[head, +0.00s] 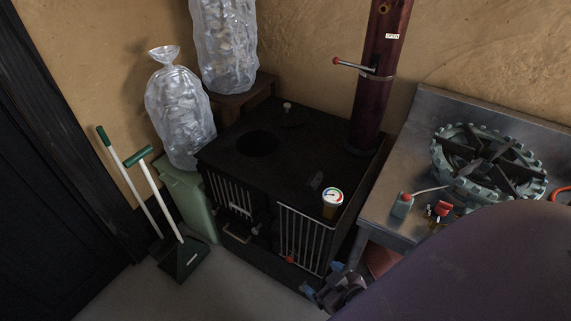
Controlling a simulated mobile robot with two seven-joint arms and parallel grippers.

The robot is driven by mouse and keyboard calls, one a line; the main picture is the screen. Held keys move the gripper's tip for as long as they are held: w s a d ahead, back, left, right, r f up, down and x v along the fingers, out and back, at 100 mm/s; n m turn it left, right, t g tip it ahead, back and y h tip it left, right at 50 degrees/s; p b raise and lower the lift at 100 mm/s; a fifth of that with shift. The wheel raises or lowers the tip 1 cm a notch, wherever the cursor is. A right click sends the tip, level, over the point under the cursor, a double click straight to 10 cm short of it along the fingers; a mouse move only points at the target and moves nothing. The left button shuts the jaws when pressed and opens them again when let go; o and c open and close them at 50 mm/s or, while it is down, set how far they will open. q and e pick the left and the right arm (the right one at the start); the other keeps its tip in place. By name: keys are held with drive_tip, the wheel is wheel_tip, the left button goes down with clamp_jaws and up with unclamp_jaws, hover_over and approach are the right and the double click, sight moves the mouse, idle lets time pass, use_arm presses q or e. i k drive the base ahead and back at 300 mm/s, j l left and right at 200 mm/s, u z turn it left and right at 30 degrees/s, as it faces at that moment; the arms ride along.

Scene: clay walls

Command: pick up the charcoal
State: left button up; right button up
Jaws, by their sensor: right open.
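I cannot make out any charcoal for certain. A black stove (285,145) stands in the middle, with an open round hole in its top, dark inside. Two clear plastic bags with pale lumpy contents stand behind and left of it; one bag (180,115) is tied at the top, the other bag (224,45) is cut off by the top edge. My right gripper (335,288) is low in front of the stove's right corner, small, dark and partly cut off, open with nothing seen in it. My left gripper is out of view.
A metal counter (385,200) with a gas burner (488,160) is at the right, partly behind my purple arm. A dark red flue pipe (378,80) rises from the stove. A green bin (190,200) and a dustpan set (184,258) stand left. The floor at lower left is clear.

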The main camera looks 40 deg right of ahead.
sight(314, 181)
drive_tip(key=z, duration=1.25)
